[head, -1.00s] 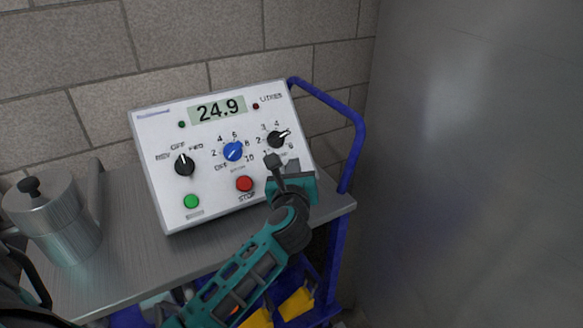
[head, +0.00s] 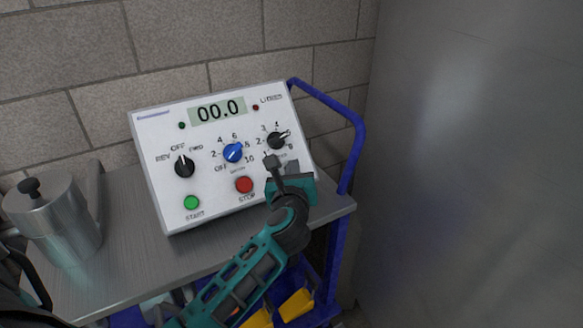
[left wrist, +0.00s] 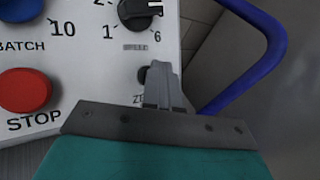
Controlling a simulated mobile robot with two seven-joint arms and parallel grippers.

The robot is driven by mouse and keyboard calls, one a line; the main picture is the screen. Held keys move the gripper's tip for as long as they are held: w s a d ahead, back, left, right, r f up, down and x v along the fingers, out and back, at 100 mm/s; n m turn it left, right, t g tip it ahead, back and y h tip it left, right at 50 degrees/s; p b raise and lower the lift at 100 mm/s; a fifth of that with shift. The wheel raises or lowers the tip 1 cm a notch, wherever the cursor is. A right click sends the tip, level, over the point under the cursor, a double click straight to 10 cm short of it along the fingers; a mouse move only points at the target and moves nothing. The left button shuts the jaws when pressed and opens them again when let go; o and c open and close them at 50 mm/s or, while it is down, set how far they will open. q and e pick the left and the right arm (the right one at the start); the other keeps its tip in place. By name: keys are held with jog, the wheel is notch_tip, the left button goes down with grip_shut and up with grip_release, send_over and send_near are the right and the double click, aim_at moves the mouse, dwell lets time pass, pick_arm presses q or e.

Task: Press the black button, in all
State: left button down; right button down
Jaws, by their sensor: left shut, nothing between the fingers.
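The black button (left wrist: 142,74) shows in the left wrist view as a small dark round shape on the panel's lower right, above a partly covered label starting "ZE". My left gripper (head: 272,161) is shut and empty, its fingertips at the button and covering part of it. The fingertips also show in the left wrist view (left wrist: 159,70). I cannot tell whether they touch it. In the head view the button is hidden behind the gripper. The white control panel (head: 215,201) stands tilted on the cart; its display (head: 217,110) reads 00.0. My right gripper is not in view.
The panel has a red STOP button (head: 244,185), a green START button (head: 191,203), a blue dial (head: 233,152) and two black knobs. A metal pot (head: 62,225) stands left on the grey cart top (head: 128,270). A blue handle (head: 358,135) rises at the right.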

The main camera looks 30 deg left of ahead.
pick_arm(q)
jog(key=shift+s+d+r+p, duration=0.3)
jog(key=shift+d+r+p, duration=0.15)
jog(key=shift+d, duration=0.05)
jog(key=s+d+r+p, duration=0.2)
jog(key=d+r+p, duration=0.1)
jog(key=shift+d+r, duration=0.1)
jog(key=shift+r, duration=0.1)
dwell(0.4)
dwell(0.7)
